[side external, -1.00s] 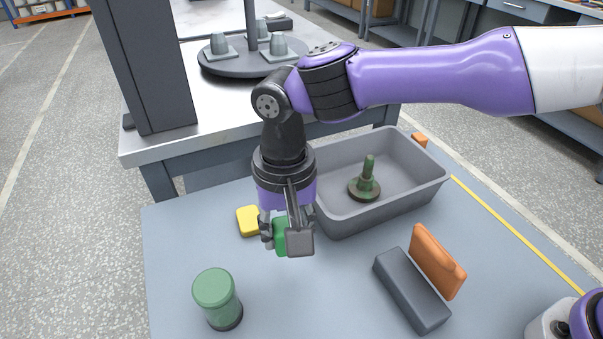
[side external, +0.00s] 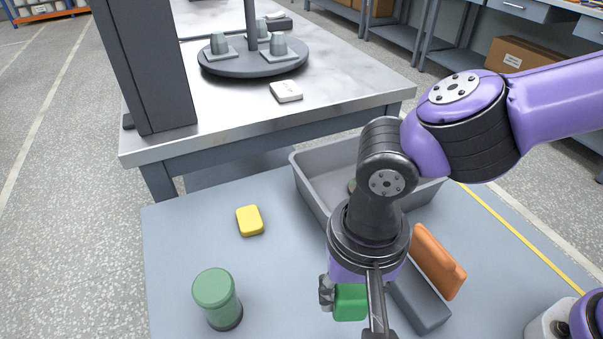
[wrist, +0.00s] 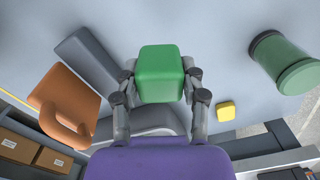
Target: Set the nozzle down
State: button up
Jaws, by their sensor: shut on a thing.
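My gripper (side external: 351,300) is shut on a green block (side external: 348,305) with rounded edges, near the front of the blue-grey table. In the wrist view the block (wrist: 161,72) sits between both fingers. I cannot tell whether it touches the table. No nozzle shows in my gripper. A dark green flanged piece with a stem, perhaps the nozzle, stood in the grey bin earlier; now only a sliver (side external: 351,187) shows beside my arm, and the rest is hidden.
The grey bin (side external: 306,184) is behind my wrist. A dark grey block (side external: 424,308) and an orange piece (side external: 438,262) are close on the right. A yellow block (side external: 250,221) and a green cylinder (side external: 216,297) are left. Table between them is clear.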

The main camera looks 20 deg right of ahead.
jog(key=shift+f, duration=2.8)
jog(key=shift+f, duration=0.1)
jog(key=o, duration=1.1)
jog(key=shift+o, duration=0.2)
